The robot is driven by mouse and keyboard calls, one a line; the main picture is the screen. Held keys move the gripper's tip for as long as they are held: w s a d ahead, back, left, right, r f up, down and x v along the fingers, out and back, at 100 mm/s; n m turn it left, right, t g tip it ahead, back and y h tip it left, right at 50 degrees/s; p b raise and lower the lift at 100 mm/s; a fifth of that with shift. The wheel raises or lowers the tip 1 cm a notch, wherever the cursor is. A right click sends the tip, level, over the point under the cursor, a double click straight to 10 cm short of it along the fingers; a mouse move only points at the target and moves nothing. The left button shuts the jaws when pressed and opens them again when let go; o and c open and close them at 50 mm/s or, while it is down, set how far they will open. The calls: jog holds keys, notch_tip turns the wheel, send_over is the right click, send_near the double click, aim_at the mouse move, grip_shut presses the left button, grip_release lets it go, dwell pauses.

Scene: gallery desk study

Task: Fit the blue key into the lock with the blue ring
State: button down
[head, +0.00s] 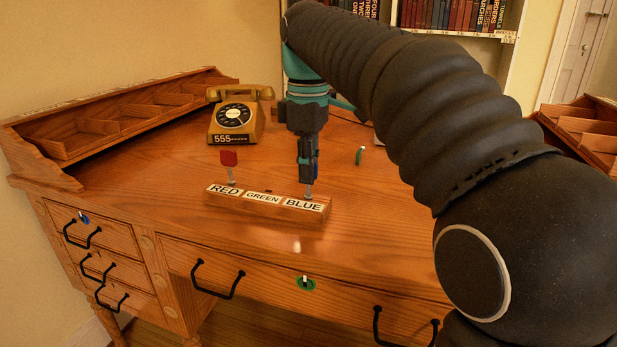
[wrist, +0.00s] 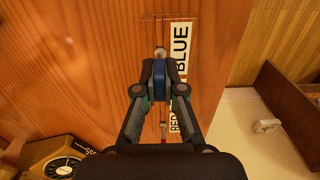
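The blue key (wrist: 159,76) is between my gripper's fingers, and its metal shaft points down in the head view. My gripper (head: 308,172) is shut on its head above the BLUE label of the wooden key block (head: 268,213). The shaft's tip is close to the block; I cannot tell whether it still sits in its hole. The lock with the blue ring (head: 83,217) is on the top left drawer, left of and lower than my gripper. My gripper also shows in the wrist view (wrist: 160,70).
A red key (head: 229,159) stands in the block at the RED label. A small green object (head: 359,155), perhaps a key, is on the desk (head: 390,235). A green-ringed lock (head: 305,284) is on the middle drawer. A telephone (head: 236,115) stands behind. Black handles (head: 219,280) stick out in front.

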jog(key=shift+r, duration=0.2)
jog(key=shift+r+p, duration=1.8)
jog(key=shift+p, duration=0.2)
jog(key=shift+r, duration=0.1)
notch_tip(320, 180, up, 8)
jog(key=shift+s, duration=0.1)
dwell(0.7)
